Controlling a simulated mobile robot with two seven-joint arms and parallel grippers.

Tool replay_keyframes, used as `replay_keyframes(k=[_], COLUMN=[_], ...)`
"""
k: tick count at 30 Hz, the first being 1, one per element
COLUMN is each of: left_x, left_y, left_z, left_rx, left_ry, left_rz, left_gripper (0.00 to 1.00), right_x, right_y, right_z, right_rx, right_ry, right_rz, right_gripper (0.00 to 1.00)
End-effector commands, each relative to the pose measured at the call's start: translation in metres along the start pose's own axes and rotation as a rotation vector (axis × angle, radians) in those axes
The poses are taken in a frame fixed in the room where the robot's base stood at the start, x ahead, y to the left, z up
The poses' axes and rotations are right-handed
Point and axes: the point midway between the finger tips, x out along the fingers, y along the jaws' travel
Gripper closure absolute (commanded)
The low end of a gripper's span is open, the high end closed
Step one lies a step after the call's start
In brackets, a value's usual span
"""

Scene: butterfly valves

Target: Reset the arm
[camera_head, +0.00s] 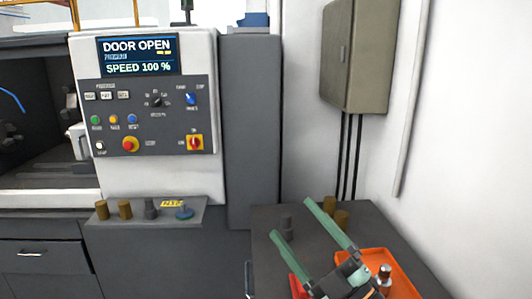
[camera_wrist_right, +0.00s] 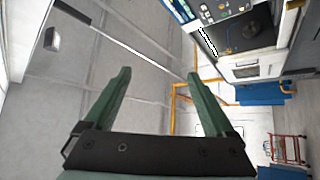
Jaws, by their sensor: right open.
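My right gripper (camera_head: 291,217) is at the lower right of the head view, over the dark side table (camera_head: 262,219). Its two long green fingers are spread wide apart with nothing between them. My left gripper is in neither view.
The machine panel (camera_head: 150,115) stands left, above a ledge with several cylinders and a blue-green valve (camera_head: 184,211). A grey wall cabinet (camera_head: 352,60) hangs above.

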Motion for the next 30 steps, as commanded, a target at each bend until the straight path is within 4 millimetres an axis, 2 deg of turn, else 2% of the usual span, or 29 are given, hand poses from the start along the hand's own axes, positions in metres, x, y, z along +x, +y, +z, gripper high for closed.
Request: replay_keyframes(k=[1, 5, 6, 8, 9, 12, 15, 18, 24, 30], left_x=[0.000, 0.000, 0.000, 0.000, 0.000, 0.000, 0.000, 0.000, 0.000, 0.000], left_y=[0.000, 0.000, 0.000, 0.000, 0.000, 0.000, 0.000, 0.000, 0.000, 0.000], left_z=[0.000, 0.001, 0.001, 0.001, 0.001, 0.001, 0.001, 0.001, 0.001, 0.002], left_rx=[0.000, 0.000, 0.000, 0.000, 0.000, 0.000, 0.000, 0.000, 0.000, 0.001], left_ry=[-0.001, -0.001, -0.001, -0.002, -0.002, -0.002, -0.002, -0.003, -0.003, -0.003], left_rz=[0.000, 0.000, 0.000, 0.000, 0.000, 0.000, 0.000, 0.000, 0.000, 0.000], left_gripper=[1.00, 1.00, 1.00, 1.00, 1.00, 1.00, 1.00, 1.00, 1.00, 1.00], right_x=[-0.015, -0.068, -0.089, -0.125, -0.151, -0.216, -0.271, -0.312, -0.376, -0.421], right_y=[-0.002, -0.014, -0.023, -0.039, -0.051, -0.083, -0.110, -0.129, -0.155, -0.173], right_z=[0.023, 0.083, 0.099, 0.119, 0.129, 0.141, 0.138, 0.127, 0.098, 0.068], right_rx=[0.081, 0.262, 0.314, 0.393, 0.445, 0.562, 0.652, 0.717, 0.819, 0.900], right_ry=[-0.134, -0.487, -0.599, -0.767, -0.879, -1.139, -1.340, -1.488, -1.709, -1.866], right_rz=[0.035, 0.085, 0.087, 0.079, 0.067, 0.015, -0.049, -0.110, -0.225, -0.332], right_gripper=[0.11, 0.11, 0.11, 0.11, 0.11, 0.11, 0.11, 0.11, 0.11, 0.11])
